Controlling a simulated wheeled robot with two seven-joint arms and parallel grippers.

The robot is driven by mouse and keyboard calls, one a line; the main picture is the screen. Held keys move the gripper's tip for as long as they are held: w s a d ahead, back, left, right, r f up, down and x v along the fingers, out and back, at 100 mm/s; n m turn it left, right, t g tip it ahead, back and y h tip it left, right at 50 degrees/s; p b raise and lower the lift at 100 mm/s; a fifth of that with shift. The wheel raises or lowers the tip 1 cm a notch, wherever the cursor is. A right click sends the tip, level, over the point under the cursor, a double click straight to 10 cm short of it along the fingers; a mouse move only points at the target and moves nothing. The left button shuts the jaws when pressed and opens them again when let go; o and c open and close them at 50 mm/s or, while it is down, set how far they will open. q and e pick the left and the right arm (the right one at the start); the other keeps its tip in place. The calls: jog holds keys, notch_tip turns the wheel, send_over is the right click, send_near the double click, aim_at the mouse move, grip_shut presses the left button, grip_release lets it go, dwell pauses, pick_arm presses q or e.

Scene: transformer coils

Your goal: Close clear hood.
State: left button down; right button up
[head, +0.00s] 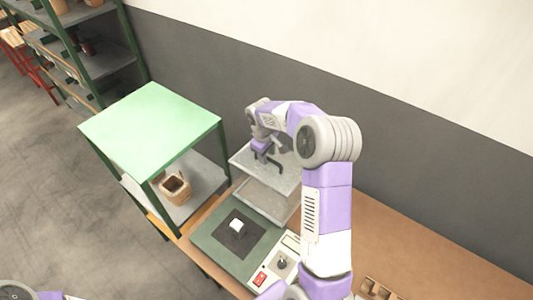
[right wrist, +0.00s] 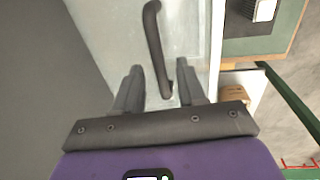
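The clear hood (head: 268,198) stands raised and open at the back of a green-based device (head: 210,240). Its translucent panel (right wrist: 190,30) fills the middle of the right wrist view, with a dark curved handle (right wrist: 154,45) on it. My right gripper (head: 266,156) is at the hood's upper part. In the right wrist view my right gripper (right wrist: 160,78) is open, with the handle's near end between its fingertips and neither finger clearly touching it. A small white-and-dark coil (head: 237,226) sits on the device's dark pad. My left gripper is out of view.
A control panel with a red switch (head: 259,279) and a dark knob (head: 281,263) is at the device's front right. A green-topped shelf (head: 150,125) holding a brown basket (head: 174,189) stands left. The wall is close behind. The brown table (head: 400,245) is mostly clear to the right.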

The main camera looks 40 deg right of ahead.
jog(key=shift+f, duration=0.15)
grip_shut()
dwell(0.4)
